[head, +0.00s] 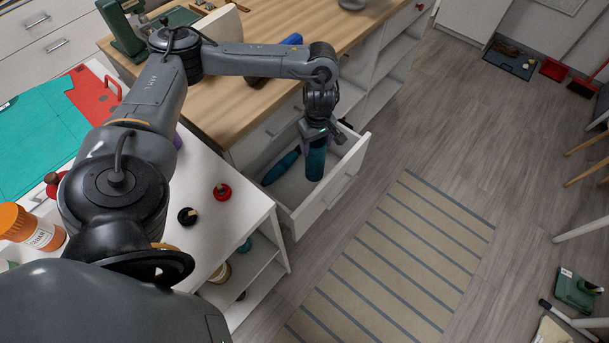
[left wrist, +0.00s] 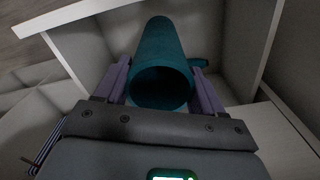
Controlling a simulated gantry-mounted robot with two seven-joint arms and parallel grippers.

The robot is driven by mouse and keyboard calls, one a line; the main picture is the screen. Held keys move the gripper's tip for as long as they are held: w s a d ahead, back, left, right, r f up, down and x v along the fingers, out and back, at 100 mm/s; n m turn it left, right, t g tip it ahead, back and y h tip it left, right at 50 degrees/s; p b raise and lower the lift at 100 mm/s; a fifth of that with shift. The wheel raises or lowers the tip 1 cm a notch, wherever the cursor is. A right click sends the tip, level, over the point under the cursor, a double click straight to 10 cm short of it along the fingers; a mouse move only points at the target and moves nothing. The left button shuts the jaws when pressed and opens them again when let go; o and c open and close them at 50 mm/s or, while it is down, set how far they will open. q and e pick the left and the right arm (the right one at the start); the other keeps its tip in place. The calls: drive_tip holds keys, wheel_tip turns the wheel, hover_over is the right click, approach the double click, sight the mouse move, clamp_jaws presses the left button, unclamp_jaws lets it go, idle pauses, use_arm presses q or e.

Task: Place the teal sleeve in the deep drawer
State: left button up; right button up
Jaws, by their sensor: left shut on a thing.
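The teal sleeve (head: 316,160) is a dark teal open tube. My left gripper (head: 318,133) is shut on it and holds it upright, over or inside the open drawer (head: 333,193). In the left wrist view the sleeve (left wrist: 163,65) lies between the two purple fingers of my left gripper (left wrist: 160,88), with its open end toward the camera. White drawer walls surround it there. I cannot tell whether the sleeve's lower end touches the drawer floor. My right gripper is not in view.
Another teal item (head: 281,168) lies in the drawer, left of the sleeve. The wooden worktop (head: 270,62) is behind, with a blue-handled tool (head: 290,41) on it. A white shelf unit (head: 245,200) stands at left. A striped rug (head: 410,250) lies on the floor in front.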

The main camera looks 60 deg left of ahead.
sight(315, 162)
use_arm(q)
wheel_tip(315, 162, down, 9)
drive_tip(key=b, duration=0.3)
drive_tip(key=shift+f, duration=0.4)
drive_tip(key=shift+f, duration=0.2)
drive_tip(key=o, duration=1.4)
drive_tip(key=shift+r, duration=0.15)
